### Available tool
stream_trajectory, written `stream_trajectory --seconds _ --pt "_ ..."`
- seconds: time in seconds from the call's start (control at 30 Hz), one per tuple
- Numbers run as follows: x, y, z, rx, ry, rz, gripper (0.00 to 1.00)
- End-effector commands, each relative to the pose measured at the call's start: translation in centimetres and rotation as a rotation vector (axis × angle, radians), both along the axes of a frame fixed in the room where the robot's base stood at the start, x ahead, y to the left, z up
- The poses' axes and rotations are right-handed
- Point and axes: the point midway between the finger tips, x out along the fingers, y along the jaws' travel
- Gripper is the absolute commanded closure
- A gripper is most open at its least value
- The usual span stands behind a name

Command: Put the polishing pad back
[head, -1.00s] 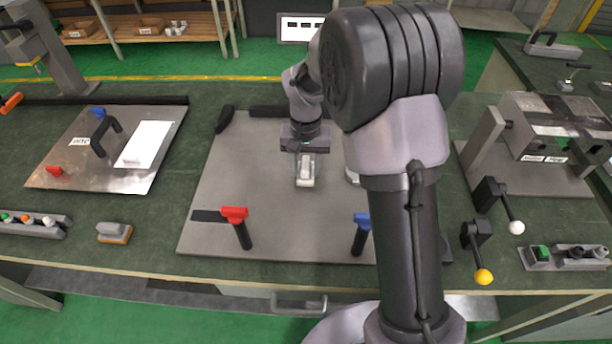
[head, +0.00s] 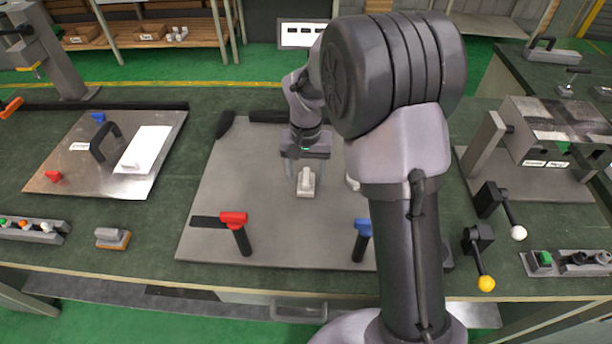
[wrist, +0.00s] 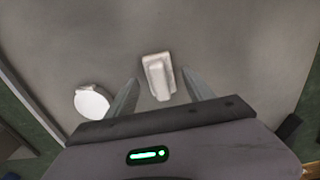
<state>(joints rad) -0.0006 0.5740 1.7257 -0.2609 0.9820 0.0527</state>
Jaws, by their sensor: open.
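A small off-white block with a raised grip (head: 306,183), which looks like the polishing pad, lies on the grey plate (head: 270,215). It also shows in the wrist view (wrist: 158,77). My gripper (head: 305,174) is open above it, with one finger on each side. In the wrist view my gripper (wrist: 160,76) shows gaps between both fingers and the block. A second block, grey with an orange-brown base (head: 112,238), sits on the bench to the left of the plate.
A white round piece (wrist: 92,102) lies left of the block in the wrist view. Red-topped (head: 234,220) and blue-topped (head: 362,228) posts stand at the plate's front. A metal sheet with a black handle (head: 104,142) lies left. Levers (head: 486,283) stand right.

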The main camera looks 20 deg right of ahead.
Motion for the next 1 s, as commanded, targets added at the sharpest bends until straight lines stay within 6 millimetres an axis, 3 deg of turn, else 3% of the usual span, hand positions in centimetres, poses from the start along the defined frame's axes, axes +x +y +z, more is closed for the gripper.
stream_trajectory --seconds 0.03,0.2,0.43,0.5,0.57,0.63,0.73,0.8,0.9,1.0 --pt "0.1 0.0 2.1 0.000 -0.003 0.000 0.39" --pt "0.1 0.0 7.0 0.000 -0.003 0.000 0.39" --pt "-0.1 0.0 10.4 0.001 -0.007 -0.001 0.39" --pt "-1.2 0.2 12.3 0.011 -0.035 -0.005 0.39" --pt "-3.2 0.6 15.2 0.028 -0.084 -0.011 0.39" --pt "-7.0 1.2 18.8 0.056 -0.160 -0.022 0.39" --pt "-13.4 2.2 22.5 0.102 -0.280 -0.037 0.39" --pt "-17.6 2.7 23.6 0.131 -0.359 -0.047 0.39" --pt "-22.1 3.4 23.6 0.164 -0.446 -0.057 0.39" --pt "-24.4 3.8 23.0 0.184 -0.495 -0.063 0.39"
